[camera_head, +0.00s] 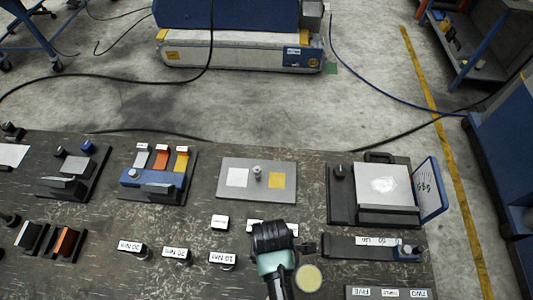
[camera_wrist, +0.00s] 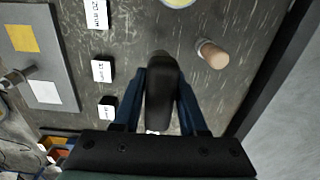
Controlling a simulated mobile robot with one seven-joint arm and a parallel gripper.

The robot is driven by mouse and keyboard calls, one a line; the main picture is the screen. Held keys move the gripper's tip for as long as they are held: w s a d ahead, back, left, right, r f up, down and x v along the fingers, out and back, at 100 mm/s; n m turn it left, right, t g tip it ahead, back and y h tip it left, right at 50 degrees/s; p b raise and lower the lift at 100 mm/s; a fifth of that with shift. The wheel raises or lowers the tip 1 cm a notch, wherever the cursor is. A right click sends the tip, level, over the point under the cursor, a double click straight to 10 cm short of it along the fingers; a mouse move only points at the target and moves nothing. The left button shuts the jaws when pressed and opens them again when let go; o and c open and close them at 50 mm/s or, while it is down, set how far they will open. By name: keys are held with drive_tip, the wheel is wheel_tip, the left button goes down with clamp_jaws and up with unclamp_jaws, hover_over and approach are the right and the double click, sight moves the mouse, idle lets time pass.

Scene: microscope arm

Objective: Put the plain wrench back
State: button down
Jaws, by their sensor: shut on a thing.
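My gripper (camera_wrist: 160,92) is shut on a dark, rounded, elongated piece (camera_wrist: 162,95) between its two blue fingers in the wrist view. It looks like the handle of the plain wrench; no label shows on it and the rest is hidden. In the head view my gripper (camera_head: 272,238) is over the front middle of the bench, and its fingers and the held piece are hidden. Labelled blocks reading 30 Nm (camera_head: 131,248), 20 Nm (camera_head: 177,255) and 10 Nm (camera_head: 222,259) stand left of it.
A pale yellow disc (camera_head: 308,278) lies right of my gripper. A tan-topped peg (camera_wrist: 212,53) stands right of the held piece in the wrist view. Behind are a grey plate (camera_head: 257,193) with white and yellow squares and a scale-like device (camera_head: 385,188). A blue-ended bar (camera_head: 372,249) lies right.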

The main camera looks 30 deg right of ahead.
drive_tip(key=shift+f, duration=3.55)
drive_tip(key=shift+c, duration=2.2)
unclamp_jaws()
drive_tip(key=shift+s, duration=0.1)
wheel_tip(320, 180, up, 12)
